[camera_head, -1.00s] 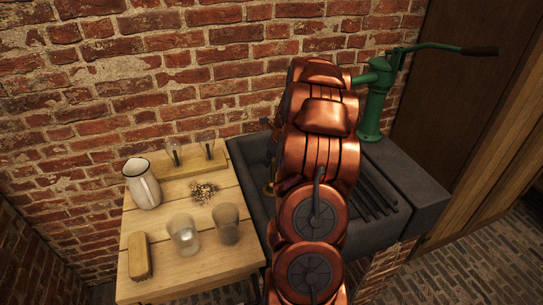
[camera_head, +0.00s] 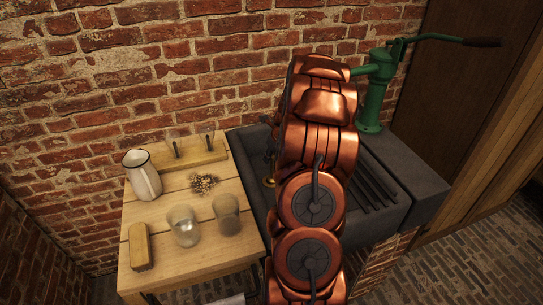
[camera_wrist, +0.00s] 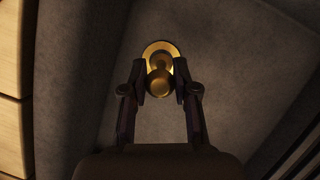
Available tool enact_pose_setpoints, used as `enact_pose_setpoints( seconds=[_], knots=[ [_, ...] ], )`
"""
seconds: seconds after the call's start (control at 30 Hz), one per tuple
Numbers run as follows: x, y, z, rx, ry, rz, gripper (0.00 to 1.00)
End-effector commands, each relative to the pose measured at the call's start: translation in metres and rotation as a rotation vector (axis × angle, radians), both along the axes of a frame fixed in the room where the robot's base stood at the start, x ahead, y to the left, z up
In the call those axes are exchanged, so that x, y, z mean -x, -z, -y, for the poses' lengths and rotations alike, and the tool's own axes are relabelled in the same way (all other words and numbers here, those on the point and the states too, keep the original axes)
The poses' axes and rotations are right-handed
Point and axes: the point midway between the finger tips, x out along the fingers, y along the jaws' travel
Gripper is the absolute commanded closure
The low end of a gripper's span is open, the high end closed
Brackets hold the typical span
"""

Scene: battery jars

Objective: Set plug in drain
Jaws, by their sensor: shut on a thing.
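The brass plug (camera_wrist: 160,84) shows in the wrist view, its round knob between the two fingertips of my gripper (camera_wrist: 160,88). My gripper is shut on it. The brass drain ring (camera_wrist: 147,50) shows just beyond the plug, on the grey sink floor. The plug overlaps the ring in this view; I cannot tell whether it is seated or held above it. In the head view, a small brass piece (camera_head: 269,182) shows at the left of the stone sink (camera_head: 256,205). My copper arm hides most of the gripper there.
A wooden table (camera_head: 190,268) left of the sink holds a white jug (camera_head: 142,176), two glasses (camera_head: 184,226), a brush-like block (camera_head: 139,246) and a wooden rack (camera_head: 185,160). A green pump (camera_head: 374,95) stands at the sink's back right. A brick wall is behind.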

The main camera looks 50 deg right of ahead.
Motion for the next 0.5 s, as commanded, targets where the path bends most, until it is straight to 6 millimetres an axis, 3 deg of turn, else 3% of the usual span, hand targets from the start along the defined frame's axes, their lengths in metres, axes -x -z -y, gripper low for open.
enact_pose_setpoints(
  seconds=[0.1, 0.13, 0.4, 0.5],
  knots=[
    [-0.0002, -0.0007, 0.0003, 0.001, 0.0, 0.001, 1.0],
    [-0.0002, -0.0007, 0.0003, 0.001, 0.0, 0.001, 0.7],
    [-0.0001, -0.0004, 0.0001, 0.0, 0.0, 0.0, 0.42],
    [0.0, -0.0002, 0.0001, 0.0, 0.0, 0.0, 0.42]
  ],
)
